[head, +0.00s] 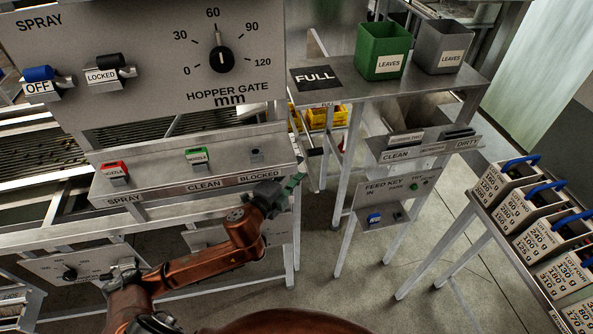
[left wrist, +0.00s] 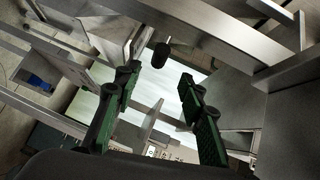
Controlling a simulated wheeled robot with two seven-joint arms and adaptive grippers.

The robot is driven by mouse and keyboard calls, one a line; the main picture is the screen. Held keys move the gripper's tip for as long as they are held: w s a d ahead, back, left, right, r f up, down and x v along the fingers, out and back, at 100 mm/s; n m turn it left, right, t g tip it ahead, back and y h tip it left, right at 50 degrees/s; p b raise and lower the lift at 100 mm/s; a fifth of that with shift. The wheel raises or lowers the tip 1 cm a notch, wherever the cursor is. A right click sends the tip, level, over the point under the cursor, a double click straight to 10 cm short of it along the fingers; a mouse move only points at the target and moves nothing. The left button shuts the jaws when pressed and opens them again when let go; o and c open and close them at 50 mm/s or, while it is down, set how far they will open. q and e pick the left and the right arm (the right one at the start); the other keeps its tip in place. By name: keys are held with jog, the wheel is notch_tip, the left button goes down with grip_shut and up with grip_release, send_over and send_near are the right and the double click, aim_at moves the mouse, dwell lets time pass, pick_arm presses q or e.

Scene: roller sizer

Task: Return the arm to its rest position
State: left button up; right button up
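My left arm (head: 205,262) comes in from the lower left of the head view, in front of the spray panel. My left gripper (head: 292,186) is at its end, just in front of the lower right end of the panel's ledge. In the left wrist view its two green fingers (left wrist: 155,112) stand well apart with nothing between them. The space between the fingers shows a bright background and a dark knob (left wrist: 161,54) further off. My right gripper is in neither view.
The hopper gate panel (head: 160,50) and its ledge (head: 150,192) are close to my left gripper. A metal stand (head: 430,95) with a green bin (head: 383,50) and a grey bin (head: 440,46) is to the right. A rack of labelled boxes (head: 545,225) stands far right. Floor between is clear.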

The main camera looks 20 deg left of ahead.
pick_arm(q)
jog(key=shift+f, duration=0.1)
jog(key=s+a+f+n+g+y, duration=0.25)
jog(key=s+a+f+n, duration=0.35)
jog(key=f, duration=0.4)
jog(key=s+a+f+n+g+y, duration=0.2)
jog(key=s+a+f+n+g, duration=0.3)
jog(key=s+f, duration=0.45)
jog(key=s+a+f+n+g, duration=0.15)
jog(key=s+f+n, duration=0.35)
jog(key=s, duration=0.5)
jog(key=s+f+n+g, duration=0.25)
jog(key=s+f, duration=0.35)
jog(key=s, duration=0.3)
notch_tip(320, 180, down, 33)
jog(key=s+d+g+b, duration=0.2)
jog(key=b, duration=0.1)
jog(key=s+f+m+g+h+b, duration=0.1)
jog(key=s+f+b, duration=0.1)
jog(key=s+f, duration=1.7)
jog(key=shift+s+a+f+b, duration=0.2)
jog(key=shift+f+b, duration=0.15)
jog(key=shift+f, duration=0.35)
jog(key=shift+g, duration=0.25)
